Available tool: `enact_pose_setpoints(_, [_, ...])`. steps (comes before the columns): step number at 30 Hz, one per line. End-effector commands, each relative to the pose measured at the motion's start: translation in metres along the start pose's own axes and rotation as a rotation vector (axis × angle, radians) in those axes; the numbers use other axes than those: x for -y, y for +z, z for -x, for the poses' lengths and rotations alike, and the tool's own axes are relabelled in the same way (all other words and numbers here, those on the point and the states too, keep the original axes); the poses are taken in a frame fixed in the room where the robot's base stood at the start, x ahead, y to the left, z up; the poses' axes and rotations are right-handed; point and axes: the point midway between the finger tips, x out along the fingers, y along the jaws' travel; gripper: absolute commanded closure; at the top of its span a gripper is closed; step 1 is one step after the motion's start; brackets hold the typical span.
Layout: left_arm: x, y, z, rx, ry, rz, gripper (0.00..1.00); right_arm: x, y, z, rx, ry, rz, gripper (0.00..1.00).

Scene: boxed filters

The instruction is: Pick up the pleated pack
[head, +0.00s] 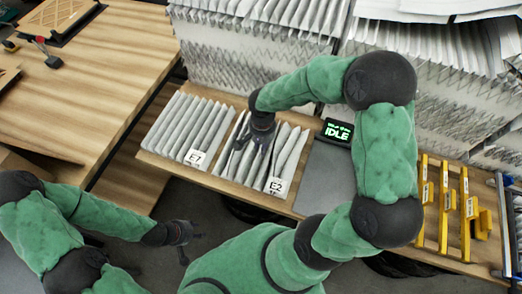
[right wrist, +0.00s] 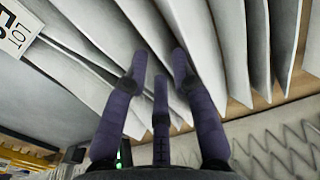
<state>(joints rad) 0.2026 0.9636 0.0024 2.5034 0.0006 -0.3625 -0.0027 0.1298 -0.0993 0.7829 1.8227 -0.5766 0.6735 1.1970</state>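White pleated packs stand in rows on a wooden tray (head: 150,157). One row is behind the E7 label (head: 195,158), the other (head: 288,155) behind the E2 label (head: 276,186). My right gripper (head: 250,147) points down over the left part of the E2 row. In the right wrist view its three dark fingers (right wrist: 160,75) are apart, close against the white packs (right wrist: 105,45), with no pack clearly held between them. Contact is hard to judge. My left gripper (head: 191,246) is open and empty, low over the floor in front of the tray.
Large stacks of white pleated sheets (head: 225,50) stand behind the tray. A dark display reading IDLE (head: 338,130) is right of it. Yellow frames (head: 443,205) stand at the far right. A wooden table (head: 110,60) is at the left.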

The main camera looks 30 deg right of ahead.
Motion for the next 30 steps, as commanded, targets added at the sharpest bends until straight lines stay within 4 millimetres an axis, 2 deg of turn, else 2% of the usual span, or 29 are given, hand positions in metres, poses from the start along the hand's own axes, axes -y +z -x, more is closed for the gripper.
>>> enact_pose_setpoints(1, [0.0006, -0.0001, -0.0018, 0.000, 0.000, 0.000, 0.60, -0.0002, 0.0000, -0.0076, 0.002, 0.002, -0.001, 0.74])
enact_pose_setpoints(4, [0.0009, -0.0001, -0.0026, 0.000, 0.000, 0.000, 0.60, 0.0002, -0.0004, -0.0143, 0.000, -0.001, 0.001, 0.74])
enact_pose_setpoints(12, [0.0008, -0.0001, -0.0024, 0.000, 0.000, 0.000, 0.60, 0.0004, -0.0005, -0.0158, -0.001, -0.001, 0.001, 0.74])
enact_pose_setpoints(15, [0.0008, -0.0001, -0.0024, 0.000, 0.000, 0.000, 0.60, 0.0004, -0.0005, -0.0157, -0.001, -0.001, 0.000, 1.00])
enact_pose_setpoints(30, [0.0005, 0.0000, -0.0016, 0.000, 0.000, 0.000, 0.60, 0.0007, -0.0010, -0.0113, -0.002, -0.002, 0.000, 1.00])
